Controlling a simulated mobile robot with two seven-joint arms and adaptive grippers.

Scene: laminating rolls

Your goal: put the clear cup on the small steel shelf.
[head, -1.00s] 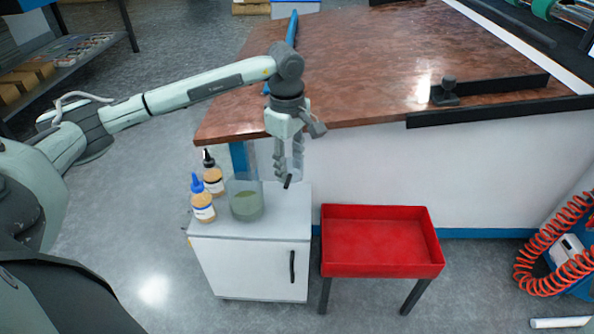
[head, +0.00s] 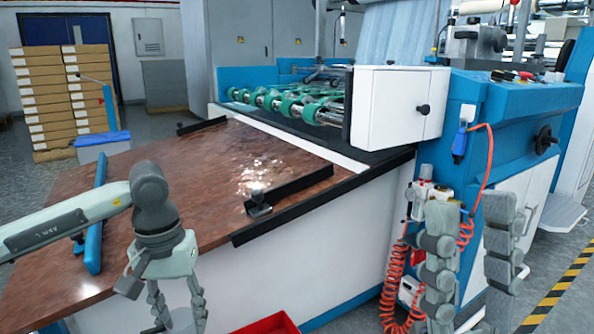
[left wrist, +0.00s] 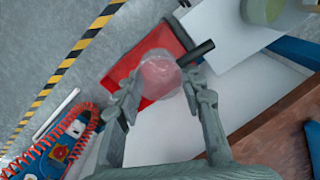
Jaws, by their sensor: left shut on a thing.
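The clear cup (left wrist: 160,75) is between the fingers of my left gripper (left wrist: 160,100) in the left wrist view, with red showing through it. A black bar (left wrist: 196,53) sticks out at its side. In the head view my left gripper (head: 178,312) points down at the lower left, in front of the table, and the cup is hard to make out there. My right gripper (head: 470,208) is at the lower right of the head view, its two grey fingers raised and apart with nothing between them. I cannot make out the small steel shelf.
A brown table (head: 130,210) with a blue bar (head: 98,215) and black rails (head: 290,200) lies beside my left arm. A red tray (head: 268,325) is below. A machine with a white box (head: 395,105) stands behind. Orange coiled hose (head: 392,290) hangs near my right gripper.

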